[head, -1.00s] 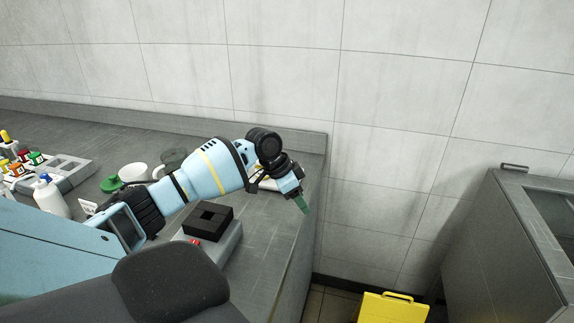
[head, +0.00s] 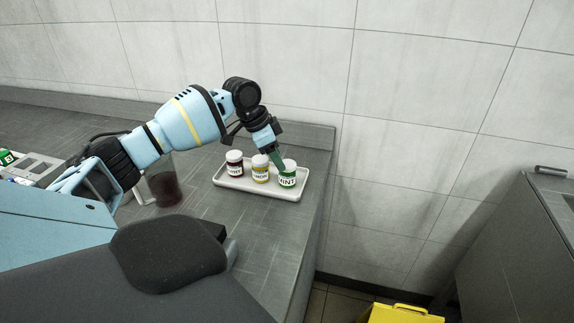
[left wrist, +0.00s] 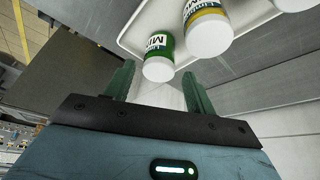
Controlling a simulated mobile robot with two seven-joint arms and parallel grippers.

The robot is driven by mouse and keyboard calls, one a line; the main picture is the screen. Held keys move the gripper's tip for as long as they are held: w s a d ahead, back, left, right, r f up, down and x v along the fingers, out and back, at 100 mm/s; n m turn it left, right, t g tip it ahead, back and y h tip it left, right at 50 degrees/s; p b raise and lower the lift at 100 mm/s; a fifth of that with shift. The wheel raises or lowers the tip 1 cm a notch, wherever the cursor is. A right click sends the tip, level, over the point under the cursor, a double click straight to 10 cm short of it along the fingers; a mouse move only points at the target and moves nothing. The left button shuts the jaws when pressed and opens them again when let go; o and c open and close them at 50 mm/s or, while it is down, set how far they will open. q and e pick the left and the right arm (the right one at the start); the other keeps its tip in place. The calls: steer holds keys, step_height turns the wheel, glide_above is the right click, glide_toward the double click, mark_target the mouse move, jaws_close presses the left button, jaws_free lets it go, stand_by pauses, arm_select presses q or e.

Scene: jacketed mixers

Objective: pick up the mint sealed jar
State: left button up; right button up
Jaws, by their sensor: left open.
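The mint sealed jar (head: 287,175) has a green body, a white lid and a label reading MINT. It stands upright at the right end of a white tray (head: 230,184). My left gripper (head: 276,160) is at the jar's upper left side in the head view. In the left wrist view the mint jar (left wrist: 158,58) shows beyond and between the green fingers of my open, empty left gripper (left wrist: 158,88). Whether a finger touches the jar I cannot tell. My right gripper is not in view.
A yellow-labelled jar (head: 260,170) and a dark red jar (head: 234,165) stand on the tray left of the mint jar. A glass vessel with dark red liquid (head: 166,188) stands further left. The counter's right edge is close to the tray.

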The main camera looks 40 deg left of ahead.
mark_target(286, 164)
arm_select(q)
steer(key=shift+x, duration=0.8)
steer(key=shift+w+d+f, duration=0.2)
steer(key=shift+f, duration=0.25)
steer(key=x, duration=0.2)
steer(key=w+x, duration=0.1)
steer(key=x, duration=0.1)
steer(key=shift+d+r, duration=0.1)
steer(key=shift+d, duration=0.1)
steer(key=shift+w+f, duration=0.15)
steer(key=shift+f, duration=0.3)
steer(key=c, duration=0.8)
